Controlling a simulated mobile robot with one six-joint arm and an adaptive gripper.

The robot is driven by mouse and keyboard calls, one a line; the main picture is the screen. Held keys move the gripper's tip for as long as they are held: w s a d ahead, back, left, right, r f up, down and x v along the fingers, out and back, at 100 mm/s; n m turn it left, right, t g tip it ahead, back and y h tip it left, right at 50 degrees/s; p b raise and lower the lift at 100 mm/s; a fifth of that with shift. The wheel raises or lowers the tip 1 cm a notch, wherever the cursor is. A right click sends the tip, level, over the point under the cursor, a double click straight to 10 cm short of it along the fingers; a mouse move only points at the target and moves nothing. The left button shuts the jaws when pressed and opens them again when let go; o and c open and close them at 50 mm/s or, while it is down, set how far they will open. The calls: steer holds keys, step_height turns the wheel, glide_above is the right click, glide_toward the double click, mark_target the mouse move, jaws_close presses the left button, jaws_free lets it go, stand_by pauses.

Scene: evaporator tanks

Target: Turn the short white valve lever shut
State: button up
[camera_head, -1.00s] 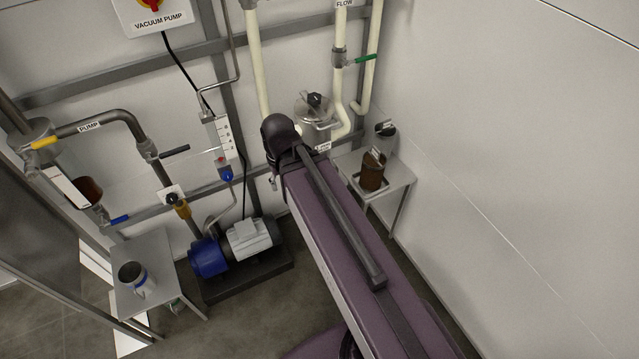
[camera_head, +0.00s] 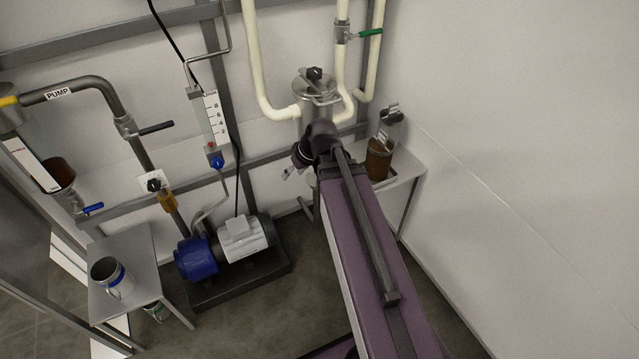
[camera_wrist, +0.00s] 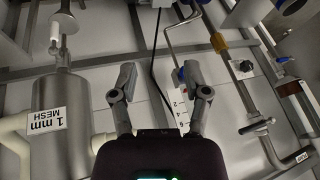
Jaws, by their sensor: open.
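A short white lever (camera_wrist: 54,28) shows at the upper left of the wrist view, by the narrow pipe at the end of a steel strainer labelled 1 mm MESH (camera_wrist: 62,95). My gripper (camera_wrist: 159,72) is open and empty, its two fingers apart, to the right of the strainer and lever and touching neither in that view. In the head view the strainer (camera_head: 314,95) stands against the back wall, and my arm's end covers its lower part. The white lever cannot be made out there, and my gripper is mostly hidden by my arm.
Cream pipes with a green-handled valve (camera_head: 369,33) run beside the strainer. A small table (camera_head: 405,170) with a brown jar (camera_head: 379,160) is at right. A flow gauge (camera_head: 212,125), a blue pump (camera_head: 195,258) and a table with a mug (camera_head: 112,277) are at left.

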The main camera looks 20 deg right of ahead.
steer(key=w+d+f+t+b, duration=0.3)
steer(key=d+f+b, duration=0.7)
steer(key=b, duration=0.4)
steer(key=w+d+f+t+b, duration=0.3)
steer(key=d+f+t+b, duration=0.3)
steer(key=d+f+b, duration=0.4)
steer(key=shift+w+d+f+h+b, duration=0.25)
steer(key=shift+d+f+h+b, duration=0.1)
steer(key=shift+b, duration=2)
steer(key=b+x, duration=0.5)
steer(key=x, duration=0.9)
steer(key=shift+a+r, duration=0.1)
steer(key=shift+r, duration=0.05)
jaws_close()
steer(key=shift+a+n, duration=0.1)
steer(key=shift+n, duration=0.2)
